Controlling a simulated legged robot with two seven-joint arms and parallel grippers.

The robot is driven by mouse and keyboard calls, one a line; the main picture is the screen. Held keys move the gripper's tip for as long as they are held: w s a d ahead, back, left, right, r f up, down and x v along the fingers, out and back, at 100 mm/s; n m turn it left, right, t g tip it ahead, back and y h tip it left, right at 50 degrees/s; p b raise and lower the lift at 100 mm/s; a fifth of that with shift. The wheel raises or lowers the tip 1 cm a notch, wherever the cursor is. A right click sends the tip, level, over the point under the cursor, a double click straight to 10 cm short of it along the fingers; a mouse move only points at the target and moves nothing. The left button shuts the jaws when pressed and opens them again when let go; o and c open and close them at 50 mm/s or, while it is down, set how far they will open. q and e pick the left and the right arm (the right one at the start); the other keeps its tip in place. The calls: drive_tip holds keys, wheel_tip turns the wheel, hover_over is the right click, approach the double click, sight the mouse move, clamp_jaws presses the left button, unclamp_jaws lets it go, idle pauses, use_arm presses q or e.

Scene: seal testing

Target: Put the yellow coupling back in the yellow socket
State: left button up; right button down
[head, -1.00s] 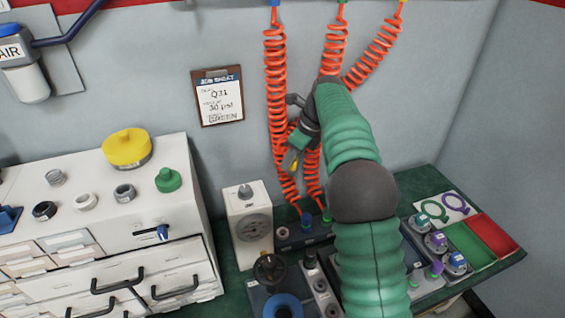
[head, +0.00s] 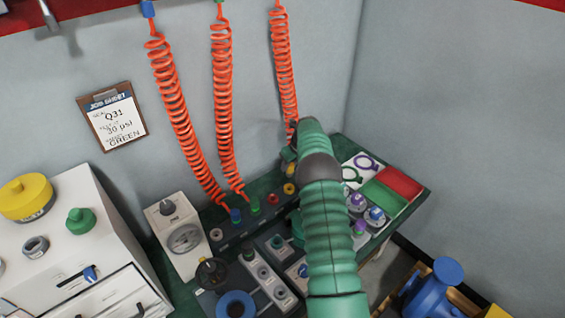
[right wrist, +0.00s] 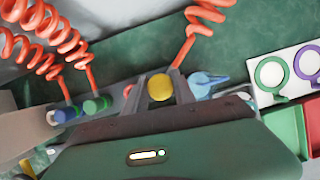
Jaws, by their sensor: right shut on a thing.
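My right gripper (head: 289,160) is mostly hidden behind my green arm in the head view. It is shut on the yellow coupling (head: 290,170), at the lower end of the third orange coiled hose (head: 284,70). In the right wrist view the yellow coupling (right wrist: 160,87) sits between the fingers of the right gripper (right wrist: 161,84). A yellow ring, the yellow socket (head: 289,188), shows on the dark socket block just below the coupling. The coupling appears held above it; the exact gap is unclear. My left gripper is not in view.
Blue (head: 236,216) and green (head: 255,205) couplings stand in the same block, beside a red-ringed socket (head: 272,198). Their two coiled hoses hang on the left. A gauge box (head: 180,233) stands left, and green and red trays (head: 401,184) lie right.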

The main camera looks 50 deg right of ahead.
sight(291, 176)
drive_tip(key=shift+f+b, duration=2.1)
drive_tip(key=shift+f, duration=0.45)
drive_tip(key=shift+r+p, duration=0.1)
drive_tip(key=shift+p, duration=0.8)
drive_tip(key=shift+f+b, duration=0.65)
drive_tip(key=shift+f, duration=0.7)
drive_tip(key=c, duration=0.9)
unclamp_jaws()
drive_tip(key=shift+c, duration=0.2)
drive_tip(key=p+v, duration=0.2)
drive_tip(key=v, duration=1.4)
drive_tip(key=shift+r, duration=0.35)
drive_tip(key=shift+s, duration=0.1)
